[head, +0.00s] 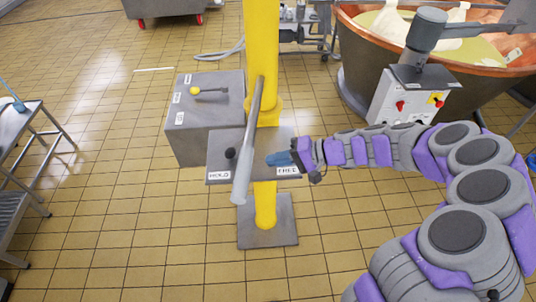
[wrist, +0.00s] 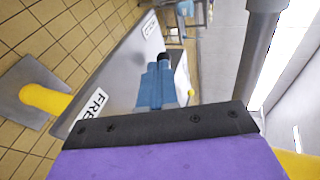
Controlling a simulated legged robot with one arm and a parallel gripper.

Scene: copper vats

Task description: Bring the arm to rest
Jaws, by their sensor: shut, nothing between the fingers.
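My gripper (head: 281,158) has blue fingers, and in the head view it sits at the right side of a grey plate (head: 222,171), by the FREE label (head: 287,170). In the wrist view my gripper (wrist: 157,68) is shut with nothing held, above or beside the plate (wrist: 122,75). My purple and grey arm reaches in from the lower right. A grey lever (head: 243,165) slants down across the middle of the plate, to the left of my gripper and apart from it. I cannot tell whether the fingertips touch the plate.
A yellow post (head: 262,50) stands behind the lever on a grey foot (head: 267,234). A grey box (head: 200,130) with a yellow-knobbed handle (head: 208,91) is to the left. A copper vat (head: 352,65) and control box (head: 404,100) stand at the right.

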